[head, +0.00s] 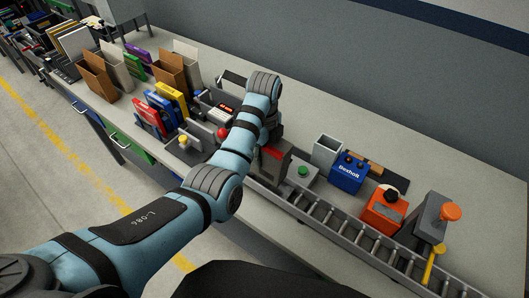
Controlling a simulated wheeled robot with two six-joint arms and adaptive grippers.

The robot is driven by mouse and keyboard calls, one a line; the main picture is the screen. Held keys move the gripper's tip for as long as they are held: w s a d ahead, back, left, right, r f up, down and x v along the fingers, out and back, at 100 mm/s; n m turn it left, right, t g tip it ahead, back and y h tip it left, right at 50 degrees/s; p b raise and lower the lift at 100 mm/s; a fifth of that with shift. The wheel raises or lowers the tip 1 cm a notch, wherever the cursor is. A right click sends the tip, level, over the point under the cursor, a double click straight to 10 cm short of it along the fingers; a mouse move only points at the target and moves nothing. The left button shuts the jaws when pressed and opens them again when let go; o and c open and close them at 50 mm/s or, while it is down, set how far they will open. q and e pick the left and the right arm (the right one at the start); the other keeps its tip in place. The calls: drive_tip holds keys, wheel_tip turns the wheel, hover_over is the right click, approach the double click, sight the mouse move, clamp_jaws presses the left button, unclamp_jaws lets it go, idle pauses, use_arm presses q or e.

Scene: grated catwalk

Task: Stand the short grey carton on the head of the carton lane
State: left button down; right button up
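My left arm crosses the view from the lower left, its wrist above the middle of the bench. A dark part that may be my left gripper (276,131) shows beside the wrist. Its fingers are not clear, so I cannot tell whether it is open. A small grey open-topped box (326,150) stands behind the roller lane, left of a blue Dexholt box (348,172); it may be the short grey carton. Taller grey cartons stand farther left beside brown ones (171,72). The roller lane (340,220) runs along the front edge. My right gripper is not in view.
A red and grey block (270,162) and a green-button box (302,174) stand near the lane's left end. An orange device (385,208) and a grey post with an orange knob (436,216) stand right. Bare bench (420,170) lies behind them.

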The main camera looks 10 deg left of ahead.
use_arm(q)
drive_tip(key=shift+f, duration=0.15)
drive_tip(key=shift+f+b, duration=0.55)
drive_tip(key=shift+f, duration=1.45)
drive_tip(key=c, duration=0.9)
unclamp_jaws()
drive_tip(key=shift+o, duration=0.2)
drive_tip(key=o, duration=0.4)
drive_tip(key=shift+r+p, duration=0.7)
drive_tip(key=shift+r, duration=3.35)
